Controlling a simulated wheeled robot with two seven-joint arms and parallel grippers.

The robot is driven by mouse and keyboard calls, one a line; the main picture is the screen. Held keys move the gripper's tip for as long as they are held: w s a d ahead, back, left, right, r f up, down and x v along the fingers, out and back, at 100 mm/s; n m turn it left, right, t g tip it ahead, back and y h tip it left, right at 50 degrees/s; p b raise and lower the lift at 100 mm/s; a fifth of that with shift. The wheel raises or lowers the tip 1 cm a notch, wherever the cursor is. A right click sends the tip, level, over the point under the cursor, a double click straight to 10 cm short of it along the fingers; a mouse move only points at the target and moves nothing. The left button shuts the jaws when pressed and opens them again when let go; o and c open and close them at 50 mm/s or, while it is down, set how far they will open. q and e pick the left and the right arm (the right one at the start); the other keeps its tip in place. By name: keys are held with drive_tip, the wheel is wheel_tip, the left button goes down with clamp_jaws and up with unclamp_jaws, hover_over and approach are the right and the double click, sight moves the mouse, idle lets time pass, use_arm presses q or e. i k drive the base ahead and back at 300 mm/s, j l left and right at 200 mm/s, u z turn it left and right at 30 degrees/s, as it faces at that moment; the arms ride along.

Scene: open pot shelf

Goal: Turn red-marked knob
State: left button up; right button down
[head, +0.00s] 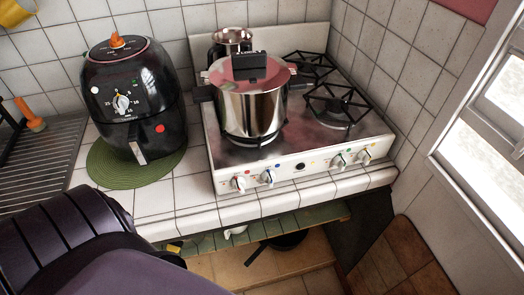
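The white stove (218,150) has a row of knobs along its front panel. The leftmost knob (238,183) seems to have a small red mark by it. To its right are a second knob (267,177), a black round knob or button (300,166), and two more knobs, one at the middle right (339,160) and one at the far right (364,154). Small coloured dots sit near them, too small to read surely. The knob angles are hard to tell. Neither of my grippers is in view.
A steel pot (250,112) with a lid stands on the stove, a smaller pot (232,38) behind it. A black air fryer (132,90) with a red dot stands on a green mat (105,172). A pan (285,241) sits below the counter. A window (490,130) is at right.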

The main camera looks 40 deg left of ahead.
sight(238, 182)
drive_tip(key=i+u, duration=0.15)
drive_tip(key=u, duration=0.3)
drive_tip(key=i+u, duration=0.15)
drive_tip(key=u, duration=0.3)
drive_tip(key=i+l+u, duration=0.15)
drive_tip(key=u, duration=0.25)
